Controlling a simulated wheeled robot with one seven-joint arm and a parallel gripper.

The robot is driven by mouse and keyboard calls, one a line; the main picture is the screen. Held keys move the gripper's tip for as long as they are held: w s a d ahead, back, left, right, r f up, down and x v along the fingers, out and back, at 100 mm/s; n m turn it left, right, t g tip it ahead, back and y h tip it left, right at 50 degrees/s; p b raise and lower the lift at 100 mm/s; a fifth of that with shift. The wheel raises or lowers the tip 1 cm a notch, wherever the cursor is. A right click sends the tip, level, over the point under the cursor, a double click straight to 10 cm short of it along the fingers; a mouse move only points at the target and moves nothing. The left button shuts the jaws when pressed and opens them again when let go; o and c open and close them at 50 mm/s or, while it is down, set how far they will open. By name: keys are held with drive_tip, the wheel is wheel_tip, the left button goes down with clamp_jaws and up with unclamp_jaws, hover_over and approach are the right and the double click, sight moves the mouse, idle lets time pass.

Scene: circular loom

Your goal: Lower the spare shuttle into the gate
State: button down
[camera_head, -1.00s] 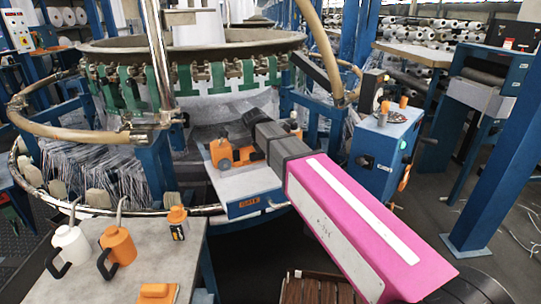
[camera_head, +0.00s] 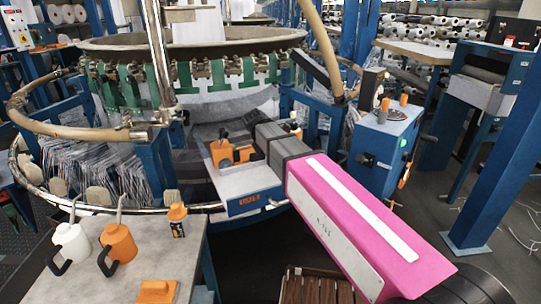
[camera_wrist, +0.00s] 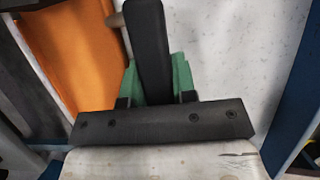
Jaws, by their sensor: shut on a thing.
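My arm (camera_head: 362,225) reaches from the lower right to the front of the loom. Its dark wrist end (camera_head: 283,142) is over the right side of a light grey tray (camera_head: 240,181) with an orange label, seemingly the gate. A pale speckled surface lies beyond, to the right. I cannot tell whether the shuttle touches it. The fingertips are hidden in the head view.
An orange block (camera_head: 223,153) stands on the tray, left of my wrist; orange also fills the wrist view's left (camera_wrist: 65,50). The loom ring (camera_head: 110,45) rises behind. A blue cabinet (camera_head: 385,150) stands right. A table (camera_head: 165,245) with orange and white cans stands front left.

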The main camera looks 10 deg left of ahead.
drive_tip(key=shift+f, duration=0.1)
drive_tip(key=c, duration=0.8)
unclamp_jaws()
drive_tip(key=shift+c, duration=0.2)
drive_tip(key=v, duration=1)
drive_tip(key=shift+a+r, duration=0.1)
drive_tip(key=shift+r, duration=0.3)
